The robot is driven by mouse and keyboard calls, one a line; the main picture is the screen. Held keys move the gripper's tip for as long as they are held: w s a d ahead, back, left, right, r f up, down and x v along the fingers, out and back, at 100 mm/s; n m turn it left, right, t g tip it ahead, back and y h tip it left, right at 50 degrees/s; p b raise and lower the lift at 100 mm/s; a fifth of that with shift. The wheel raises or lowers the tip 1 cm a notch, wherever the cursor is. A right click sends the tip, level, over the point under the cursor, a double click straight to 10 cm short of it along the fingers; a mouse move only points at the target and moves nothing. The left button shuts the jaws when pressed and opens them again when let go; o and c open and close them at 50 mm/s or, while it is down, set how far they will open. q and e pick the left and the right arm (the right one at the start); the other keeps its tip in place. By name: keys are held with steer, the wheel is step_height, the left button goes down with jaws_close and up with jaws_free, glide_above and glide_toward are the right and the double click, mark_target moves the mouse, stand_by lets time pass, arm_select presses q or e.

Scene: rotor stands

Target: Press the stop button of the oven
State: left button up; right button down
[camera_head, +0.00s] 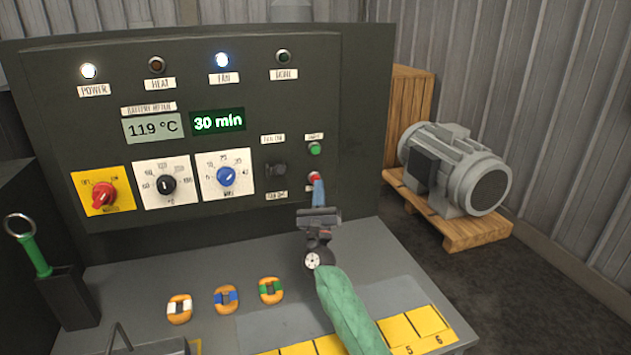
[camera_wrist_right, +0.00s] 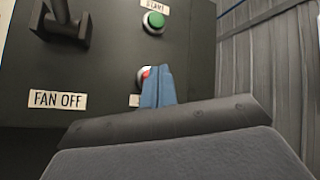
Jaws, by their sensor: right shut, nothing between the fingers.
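The oven's control panel (camera_head: 100,130) stands upright in front of me. The red stop button (camera_head: 314,176) sits low on its right side, below the green start button (camera_head: 314,148). My right gripper (camera_head: 318,190) is shut and empty, with its blue fingertips at the red button. In the right wrist view the fingertips (camera_wrist_right: 158,85) cover most of the red button (camera_wrist_right: 143,75), and its label is mostly hidden. The green button (camera_wrist_right: 153,22) shows clear above. I cannot tell whether the fingertips touch the red button. My left gripper is not in view.
The fan switch (camera_head: 275,170) is left of the buttons, and a blue knob (camera_head: 226,176) is farther left. Three coil-wound rings, one of them green (camera_head: 271,291), lie on the grey bench (camera_head: 150,280). A motor (camera_head: 455,168) sits on a pallet at right.

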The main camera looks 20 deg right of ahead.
steer(key=shift+s, duration=0.25)
steer(key=s, duration=0.5)
stand_by(0.5)
steer(key=shift+w, duration=0.1)
stand_by(0.4)
